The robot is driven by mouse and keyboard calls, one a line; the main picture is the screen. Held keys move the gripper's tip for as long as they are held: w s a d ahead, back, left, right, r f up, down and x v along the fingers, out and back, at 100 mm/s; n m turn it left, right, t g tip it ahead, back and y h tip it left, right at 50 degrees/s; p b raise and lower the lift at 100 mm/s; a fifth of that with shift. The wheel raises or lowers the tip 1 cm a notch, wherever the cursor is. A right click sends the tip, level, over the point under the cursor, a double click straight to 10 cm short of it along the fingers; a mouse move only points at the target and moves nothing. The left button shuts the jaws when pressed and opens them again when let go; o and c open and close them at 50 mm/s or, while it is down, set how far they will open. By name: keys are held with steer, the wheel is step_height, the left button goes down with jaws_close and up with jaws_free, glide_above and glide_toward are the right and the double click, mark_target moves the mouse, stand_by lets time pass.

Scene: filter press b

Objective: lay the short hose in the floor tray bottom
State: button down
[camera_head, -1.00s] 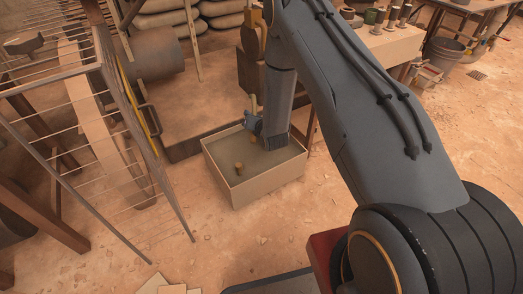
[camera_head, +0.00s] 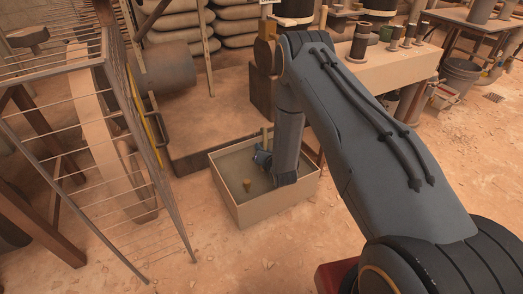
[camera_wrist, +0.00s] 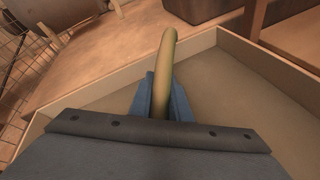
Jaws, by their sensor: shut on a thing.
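The short hose (camera_wrist: 166,68) is tan-green and slightly curved. In the wrist view it sticks up and away from between the blue fingers of my gripper (camera_wrist: 163,98), which is shut on it. The floor tray (camera_head: 275,211) is a pale, shallow rectangular box. My gripper is over the tray's inside, near its back wall. The hose's lower end is hidden, so I cannot tell whether it touches the tray bottom.
A wire rack (camera_head: 145,150) stands to the left. A low platform (camera_head: 205,135) lies behind the tray. A workbench (camera_head: 385,72) is at the back right. The floor in front of the tray is clear.

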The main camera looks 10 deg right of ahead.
steer(key=shift+f, duration=0.2)
steer(key=c, duration=1.7)
jaws_free()
steer(key=shift+o, duration=0.2)
